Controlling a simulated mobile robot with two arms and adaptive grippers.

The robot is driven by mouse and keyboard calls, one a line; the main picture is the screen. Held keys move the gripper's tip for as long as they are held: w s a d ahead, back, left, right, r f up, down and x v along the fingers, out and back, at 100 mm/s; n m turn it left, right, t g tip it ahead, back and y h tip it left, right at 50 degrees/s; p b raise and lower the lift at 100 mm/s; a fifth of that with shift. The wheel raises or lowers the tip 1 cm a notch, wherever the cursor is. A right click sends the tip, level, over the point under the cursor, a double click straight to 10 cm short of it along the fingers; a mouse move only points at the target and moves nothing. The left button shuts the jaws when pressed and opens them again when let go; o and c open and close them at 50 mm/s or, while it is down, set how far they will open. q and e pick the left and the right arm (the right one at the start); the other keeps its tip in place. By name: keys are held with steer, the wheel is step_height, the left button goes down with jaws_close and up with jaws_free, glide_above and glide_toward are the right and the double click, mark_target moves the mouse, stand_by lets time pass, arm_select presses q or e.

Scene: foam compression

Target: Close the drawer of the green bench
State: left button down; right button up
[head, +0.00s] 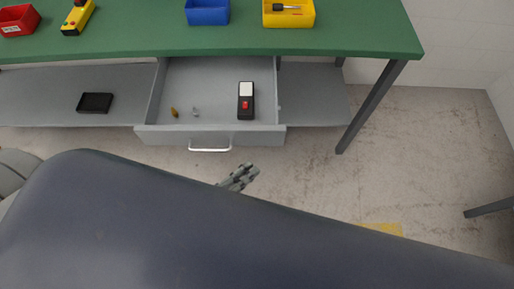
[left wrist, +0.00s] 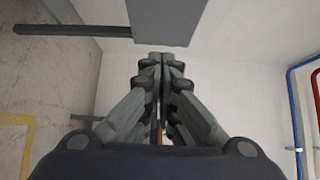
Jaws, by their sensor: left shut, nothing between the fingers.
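The green bench (head: 140,40) runs across the top of the head view. Its grey drawer (head: 205,85) is pulled out towards me, with a pale bar handle (head: 210,149) on its front. A black device with a red button (head: 246,101) and two small items lie inside. My left gripper (head: 250,172) is shut and empty, just in front of the drawer and a little right of the handle, apart from it in the picture. In the left wrist view its fingers (left wrist: 161,60) meet, with a grey panel (left wrist: 163,20) beyond them. My right gripper is not in view.
A black tray (head: 95,102) lies on the grey shelf left of the drawer. Red, blue (head: 207,11) and yellow (head: 289,13) bins and a yellow control box (head: 77,17) sit on the bench top. A bench leg (head: 371,107) stands to the right.

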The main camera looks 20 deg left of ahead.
mark_target(270, 139)
arm_select(q)
steer(key=w, duration=0.2)
steer(key=w+p, duration=0.1)
steer(key=w, duration=0.3)
steer(key=shift+w+d, duration=0.3)
steer(key=shift+w, duration=0.1)
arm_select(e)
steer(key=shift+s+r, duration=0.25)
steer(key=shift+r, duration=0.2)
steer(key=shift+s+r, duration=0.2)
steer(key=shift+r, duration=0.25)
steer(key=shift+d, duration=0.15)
